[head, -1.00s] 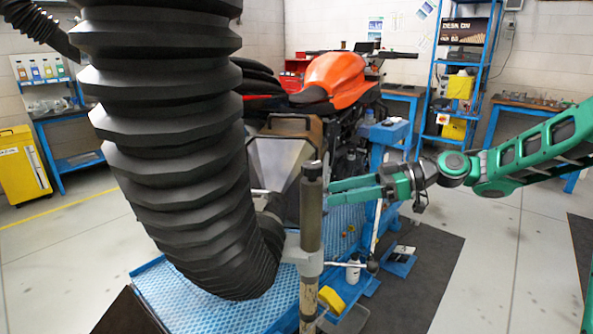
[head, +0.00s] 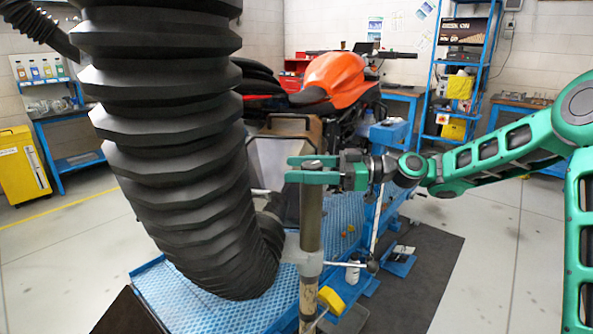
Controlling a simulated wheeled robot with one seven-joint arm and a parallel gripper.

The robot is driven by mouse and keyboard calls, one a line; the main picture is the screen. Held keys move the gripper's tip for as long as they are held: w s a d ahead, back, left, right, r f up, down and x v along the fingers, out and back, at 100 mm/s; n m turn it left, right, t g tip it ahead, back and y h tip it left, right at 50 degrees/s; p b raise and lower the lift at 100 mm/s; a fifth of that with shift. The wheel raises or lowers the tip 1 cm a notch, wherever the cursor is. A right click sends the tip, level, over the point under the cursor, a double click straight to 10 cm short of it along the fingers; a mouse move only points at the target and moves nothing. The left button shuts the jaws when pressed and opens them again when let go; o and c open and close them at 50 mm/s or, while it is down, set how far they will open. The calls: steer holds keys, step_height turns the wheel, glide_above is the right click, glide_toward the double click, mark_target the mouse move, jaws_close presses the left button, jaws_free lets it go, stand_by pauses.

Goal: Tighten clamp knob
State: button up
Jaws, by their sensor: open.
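A grey clamp (head: 303,260) sits around an upright brown-grey pole (head: 311,222). A thin bar runs right from the clamp to a small dark knob (head: 372,266); I cannot tell if this is the clamp knob. My green gripper (head: 291,169) is open at the top of the pole, well above the clamp. Its fingers point left, one on the far side of the pole's top and one on the near side, as seen here. I cannot tell whether they touch the pole.
A thick black ribbed hose (head: 165,150) hangs close on the left. An orange motorcycle (head: 335,80) stands behind on a blue lift (head: 215,308). A white bottle (head: 352,272) and a yellow piece (head: 330,300) are near the pole's lower part. Open floor lies right.

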steer(key=shift+a, duration=0.6)
steer(key=c, duration=1.1)
steer(key=shift+o, duration=0.2)
